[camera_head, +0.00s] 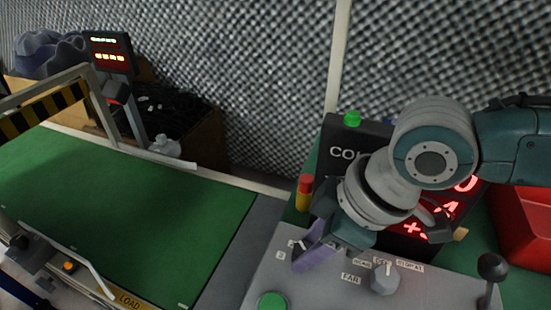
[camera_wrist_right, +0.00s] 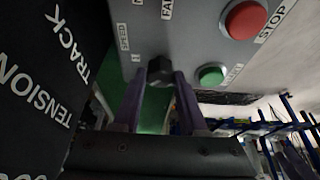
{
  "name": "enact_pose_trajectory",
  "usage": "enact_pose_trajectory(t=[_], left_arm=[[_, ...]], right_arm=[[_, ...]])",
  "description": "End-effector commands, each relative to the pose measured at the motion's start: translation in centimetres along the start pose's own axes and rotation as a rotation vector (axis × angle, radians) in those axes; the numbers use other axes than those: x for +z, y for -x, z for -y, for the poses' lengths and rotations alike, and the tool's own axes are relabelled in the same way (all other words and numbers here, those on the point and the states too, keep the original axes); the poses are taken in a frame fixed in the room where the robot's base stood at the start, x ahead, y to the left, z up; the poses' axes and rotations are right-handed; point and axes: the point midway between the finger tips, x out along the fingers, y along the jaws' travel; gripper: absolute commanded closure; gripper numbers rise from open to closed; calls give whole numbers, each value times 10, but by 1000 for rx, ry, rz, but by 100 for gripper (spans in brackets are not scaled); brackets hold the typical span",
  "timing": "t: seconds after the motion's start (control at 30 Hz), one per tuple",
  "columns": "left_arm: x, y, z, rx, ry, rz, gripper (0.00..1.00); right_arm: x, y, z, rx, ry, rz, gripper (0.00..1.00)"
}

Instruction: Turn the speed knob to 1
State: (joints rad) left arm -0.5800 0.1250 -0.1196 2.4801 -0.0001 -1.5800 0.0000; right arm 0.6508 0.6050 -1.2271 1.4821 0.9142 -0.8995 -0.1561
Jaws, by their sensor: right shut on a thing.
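The speed knob (camera_wrist_right: 158,68) is a small dark knob beside the SPEED label on the grey control panel (camera_wrist_right: 200,45). My right gripper (camera_wrist_right: 157,80) has its two purple fingers shut on the knob, one on each side. In the head view my right gripper (camera_head: 311,250) reaches down to the left part of the panel (camera_head: 335,292). There its fingers mostly hide the knob, and a small 3 label shows beside them. The knob's pointer setting cannot be read. My left gripper is not in view.
A grey knob (camera_head: 385,279), a green button (camera_head: 272,301) and a black-ball lever (camera_head: 492,267) are on the panel. The wrist view shows a red stop button (camera_wrist_right: 245,20). A dark display box (camera_head: 345,135) stands behind; a green conveyor belt (camera_head: 150,215) lies left.

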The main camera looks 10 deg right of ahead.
Motion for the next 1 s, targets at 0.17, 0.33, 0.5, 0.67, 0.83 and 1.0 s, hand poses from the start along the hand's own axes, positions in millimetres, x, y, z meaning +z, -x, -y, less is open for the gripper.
enact_pose_trajectory(t=[0.17,0.33,0.5,0.67,0.83,1.0], left_arm=[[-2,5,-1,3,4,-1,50],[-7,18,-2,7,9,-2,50],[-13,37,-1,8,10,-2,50],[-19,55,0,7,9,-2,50],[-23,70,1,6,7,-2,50],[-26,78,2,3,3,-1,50]], right_arm=[[0,2,1,5,-17,1,100],[-2,4,2,29,-78,1,100],[-2,5,4,71,-186,2,100],[-3,5,5,123,-314,2,100],[-2,4,6,179,-449,2,100],[-3,2,6,228,-565,1,100]])
